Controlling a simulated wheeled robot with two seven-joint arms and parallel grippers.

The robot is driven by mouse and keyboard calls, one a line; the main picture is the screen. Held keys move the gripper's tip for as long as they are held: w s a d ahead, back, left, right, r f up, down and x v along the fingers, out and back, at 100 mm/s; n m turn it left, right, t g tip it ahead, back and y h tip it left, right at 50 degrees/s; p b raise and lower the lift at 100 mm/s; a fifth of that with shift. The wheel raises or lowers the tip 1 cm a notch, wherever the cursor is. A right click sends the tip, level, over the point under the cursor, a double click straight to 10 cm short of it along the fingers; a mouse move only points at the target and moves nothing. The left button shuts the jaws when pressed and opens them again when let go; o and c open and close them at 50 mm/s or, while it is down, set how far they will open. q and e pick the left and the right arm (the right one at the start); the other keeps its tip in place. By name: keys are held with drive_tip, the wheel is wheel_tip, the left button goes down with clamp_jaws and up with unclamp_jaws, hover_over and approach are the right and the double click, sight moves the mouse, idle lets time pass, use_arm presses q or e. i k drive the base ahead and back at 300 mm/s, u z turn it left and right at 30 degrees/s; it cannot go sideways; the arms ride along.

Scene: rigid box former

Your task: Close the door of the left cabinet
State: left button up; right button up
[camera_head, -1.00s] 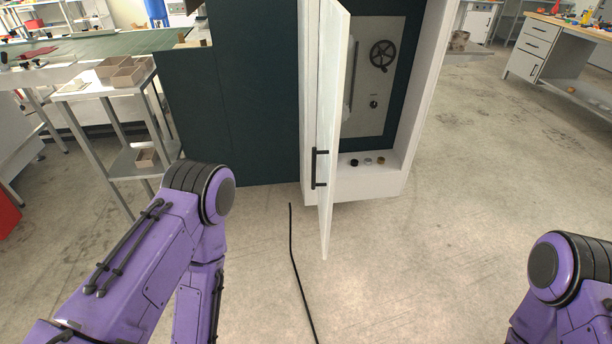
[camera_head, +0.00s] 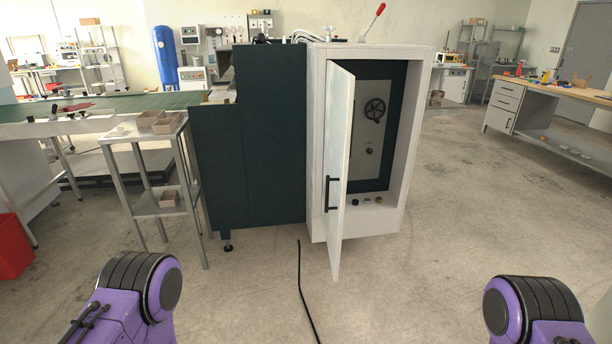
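The white cabinet (camera_head: 416,120) stands in the middle of the head view, joined to the right end of a dark green machine body. Its white door (camera_head: 338,225) is swung open toward me, hinged on the cabinet's left side and seen nearly edge-on. A black bar handle (camera_head: 328,194) is on the door. Inside show a dark panel with a grey plate, a black handwheel (camera_head: 375,110) and several small knobs near the bottom. Only purple upper parts of my two arms show, at the lower left and lower right. Both grippers are out of view.
A metal side table (camera_head: 140,138) with cardboard boxes stands left of the green machine body (camera_head: 250,150). A black cable (camera_head: 301,285) lies on the floor before the door. A workbench (camera_head: 545,92) stands at the far right. The floor in front and to the right is open.

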sight(339, 89)
drive_tip(key=i, duration=1.65)
drive_tip(key=z, duration=0.65)
drive_tip(key=k, duration=0.6)
drive_tip(key=u, duration=0.55)
